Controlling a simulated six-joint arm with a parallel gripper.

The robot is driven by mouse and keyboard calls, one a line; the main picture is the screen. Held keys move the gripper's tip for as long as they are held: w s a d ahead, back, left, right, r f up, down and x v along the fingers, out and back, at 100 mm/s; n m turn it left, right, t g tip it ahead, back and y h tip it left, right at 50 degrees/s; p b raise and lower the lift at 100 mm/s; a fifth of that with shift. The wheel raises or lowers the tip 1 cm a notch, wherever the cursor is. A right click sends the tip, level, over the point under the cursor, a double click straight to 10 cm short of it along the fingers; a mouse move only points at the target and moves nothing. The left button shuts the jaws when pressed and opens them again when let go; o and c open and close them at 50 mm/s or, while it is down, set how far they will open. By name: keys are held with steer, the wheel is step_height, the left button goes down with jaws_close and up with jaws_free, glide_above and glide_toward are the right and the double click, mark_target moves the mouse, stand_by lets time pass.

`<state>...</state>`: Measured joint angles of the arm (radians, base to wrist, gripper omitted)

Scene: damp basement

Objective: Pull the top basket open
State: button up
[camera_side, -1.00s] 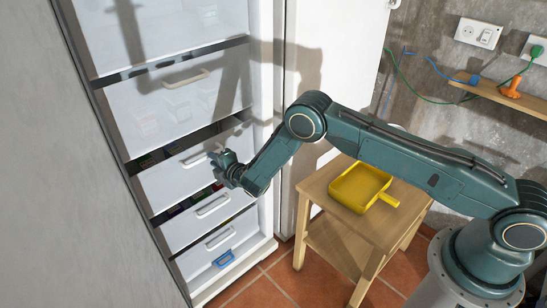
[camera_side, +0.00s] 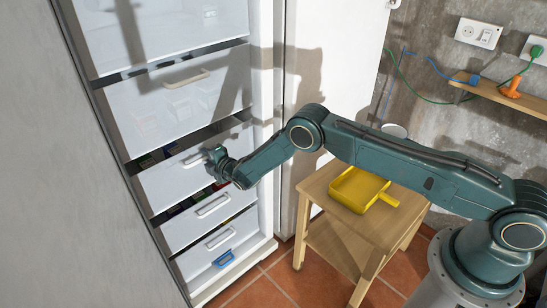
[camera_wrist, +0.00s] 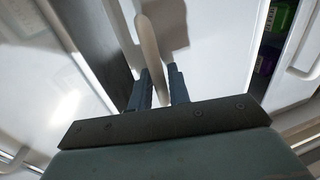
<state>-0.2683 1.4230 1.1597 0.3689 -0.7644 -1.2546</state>
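A white freezer cabinet fills the left of the side view, with several drawers stacked in it. The highest visible drawer front (camera_side: 165,35) and the large one below it (camera_side: 178,105) both show closed in line with the stack. My gripper (camera_side: 210,158) is at the white handle (camera_side: 193,159) of the drawer below these (camera_side: 170,185). In the wrist view my gripper's two dark fingers (camera_wrist: 160,88) stand on either side of a pale handle (camera_wrist: 152,48). Whether both fingers press on it I cannot tell.
Lower drawers (camera_side: 195,228) hang below, the lowest with a blue clip (camera_side: 223,259). A wooden side table (camera_side: 320,187) with a yellow tray (camera_side: 345,203) stands right of the freezer. The open freezer door (camera_side: 335,60) is behind my arm. Tiled floor (camera_side: 265,292) lies in front.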

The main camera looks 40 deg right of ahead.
jaws_close()
steer(key=shift+s, duration=0.1)
steer(key=f+v, duration=0.3)
steer(key=v, duration=1.3)
steer(key=shift+s+f, duration=0.15)
steer(key=shift+s, duration=0.6)
steer(key=shift+a, duration=0.1)
jaws_free()
